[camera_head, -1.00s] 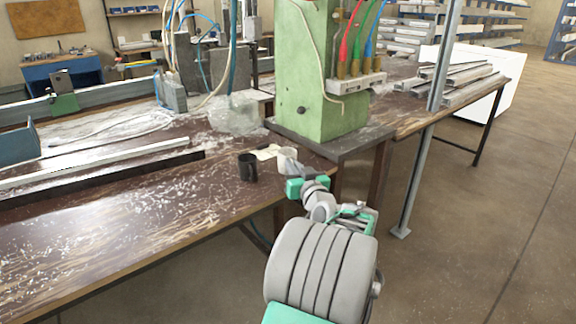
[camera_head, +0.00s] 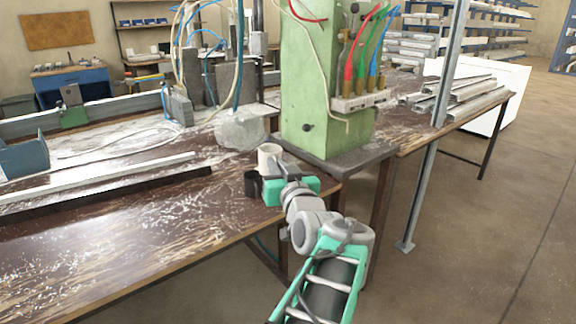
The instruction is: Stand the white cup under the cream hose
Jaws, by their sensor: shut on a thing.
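The white cup (camera_head: 269,156) is upright near the front left corner of the green machine's base. My gripper (camera_head: 274,171) is shut on it from the front right; the fingers and the cup's lower part are partly hidden, so I cannot tell whether it touches the bench. A black cup (camera_head: 251,184) stands just in front and to the left of it. A cream hose (camera_head: 319,84) runs down the face of the green machine and bends right below the valve block.
The green machine (camera_head: 310,80) stands right behind the white cup on a dark base (camera_head: 355,162). A clear plastic bag (camera_head: 240,130) lies behind left. Long profiles (camera_head: 100,178) lie along the bench at left. The bench front (camera_head: 140,235) is bare except for shavings.

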